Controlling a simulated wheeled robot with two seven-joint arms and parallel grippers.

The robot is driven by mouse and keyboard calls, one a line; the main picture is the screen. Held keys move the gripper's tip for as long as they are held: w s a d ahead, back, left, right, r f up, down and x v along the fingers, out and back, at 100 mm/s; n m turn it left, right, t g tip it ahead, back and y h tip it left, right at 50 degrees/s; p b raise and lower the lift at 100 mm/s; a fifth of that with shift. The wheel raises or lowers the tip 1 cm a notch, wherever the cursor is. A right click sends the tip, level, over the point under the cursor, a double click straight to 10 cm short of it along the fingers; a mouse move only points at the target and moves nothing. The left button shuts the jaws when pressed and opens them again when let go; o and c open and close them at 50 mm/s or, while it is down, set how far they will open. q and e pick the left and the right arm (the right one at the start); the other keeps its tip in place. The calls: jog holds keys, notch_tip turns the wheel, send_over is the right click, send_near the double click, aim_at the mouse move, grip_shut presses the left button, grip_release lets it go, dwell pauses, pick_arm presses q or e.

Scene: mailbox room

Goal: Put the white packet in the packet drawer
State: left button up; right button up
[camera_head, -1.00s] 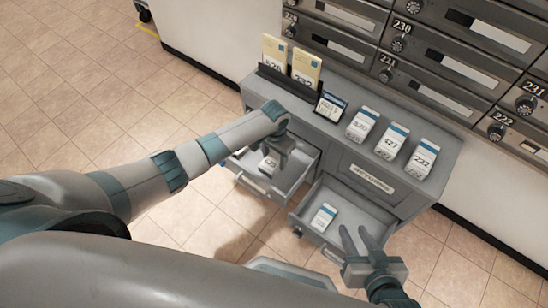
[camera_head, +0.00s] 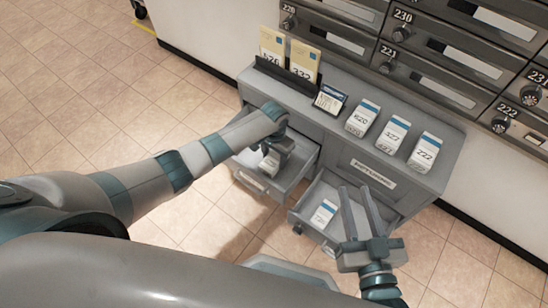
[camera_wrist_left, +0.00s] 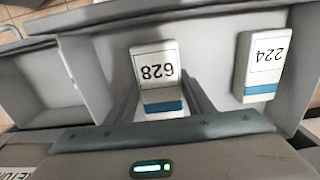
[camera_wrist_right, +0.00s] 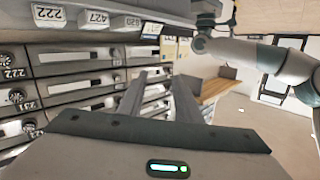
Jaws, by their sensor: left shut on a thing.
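My left gripper (camera_head: 274,150) is down at the left open drawer (camera_head: 293,183). It is shut on a white packet (camera_wrist_left: 158,75) with a blue band, marked 628. The packet also shows under the gripper in the head view (camera_head: 269,161). A second white packet (camera_wrist_left: 263,65), marked 224, lies beside it in the left wrist view, apart from the fingers. The right open drawer (camera_head: 380,215) holds another white packet (camera_head: 323,213) near its front. My right gripper (camera_head: 357,192) is open and empty, over the right drawer's right side in the head view.
Three white packets (camera_head: 393,135) stand on the grey cabinet top (camera_head: 440,170). Mailboxes (camera_head: 440,80) line the wall behind.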

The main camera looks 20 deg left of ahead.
pick_arm(q)
jog(key=shift+w+f, duration=0.1)
jog(key=shift+f, duration=0.25)
pick_arm(e)
jog(key=shift+a+r+t, duration=0.15)
jog(key=shift+r+t, duration=0.45)
jog(key=shift+r, duration=0.3)
pick_arm(q)
jog(key=o, duration=1.2)
